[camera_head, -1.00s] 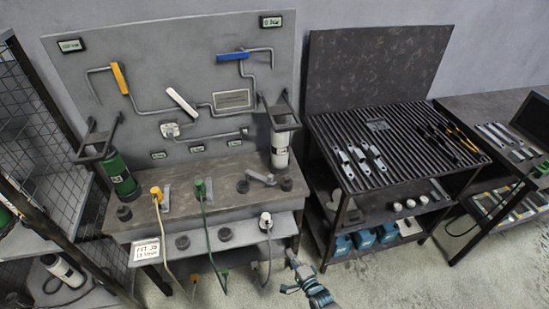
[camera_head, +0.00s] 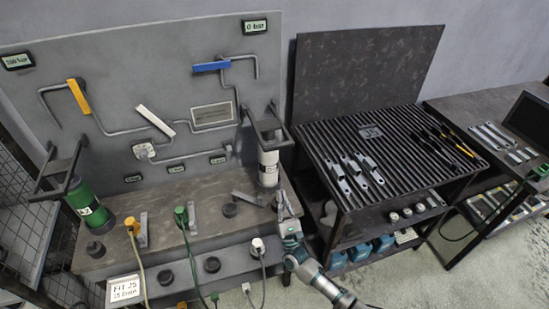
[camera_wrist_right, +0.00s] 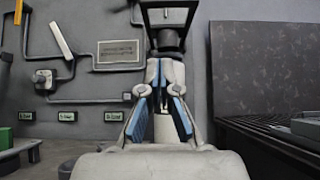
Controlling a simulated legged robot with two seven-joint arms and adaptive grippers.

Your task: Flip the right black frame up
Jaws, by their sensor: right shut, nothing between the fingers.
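The right black frame (camera_head: 271,139) sits on top of the white canister (camera_head: 268,168) at the bench's right side. Its open end slants up and toward the panel in the head view. My right gripper (camera_head: 281,198) is just in front and to the right of the canister, below the frame. In the right wrist view the gripper (camera_wrist_right: 162,75) points at the canister, with its fingertips close together and empty. The frame (camera_wrist_right: 168,40) shows above the fingertips there. The fingers hide part of the canister; contact cannot be told. My left gripper is not in view.
A second black frame (camera_head: 58,180) sits on a green canister (camera_head: 89,205) at the left. The panel (camera_head: 190,70) carries pipes with coloured handles. Cables with plugs hang over the bench front. A grated table (camera_head: 410,165) with metal brackets stands to the right.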

